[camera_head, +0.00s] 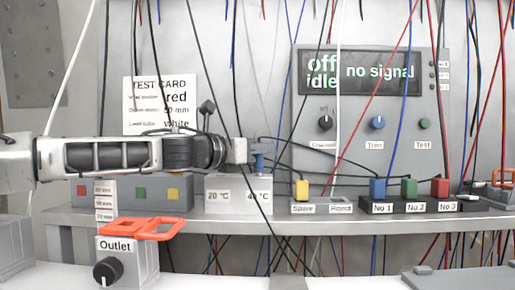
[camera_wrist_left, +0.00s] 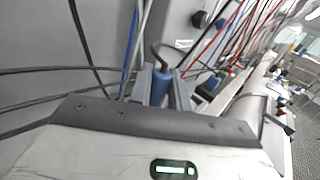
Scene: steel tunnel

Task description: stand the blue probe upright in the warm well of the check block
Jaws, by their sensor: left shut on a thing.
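The blue probe (camera_head: 259,162) is upright over the right half of the check block (camera_head: 238,207), the side whose label starts with 4 and is partly crossed by a dark cable. The left half reads 20 °C. My left gripper (camera_head: 246,151) reaches in from the left, shut on the probe. In the left wrist view the probe (camera_wrist_left: 160,87) stands between the two fingers (camera_wrist_left: 163,92), with a dark cable curving from its top. I cannot tell whether its lower end is inside the well or just above it. My right gripper is not clearly seen.
Left of the block stands a grey box (camera_head: 140,198) with coloured squares. A yellow plug (camera_head: 302,190) and blue, green and red plugs (camera_head: 409,189) stand to the right. An Outlet box (camera_head: 127,262) with orange handles is in front. Several cables hang across the shelf.

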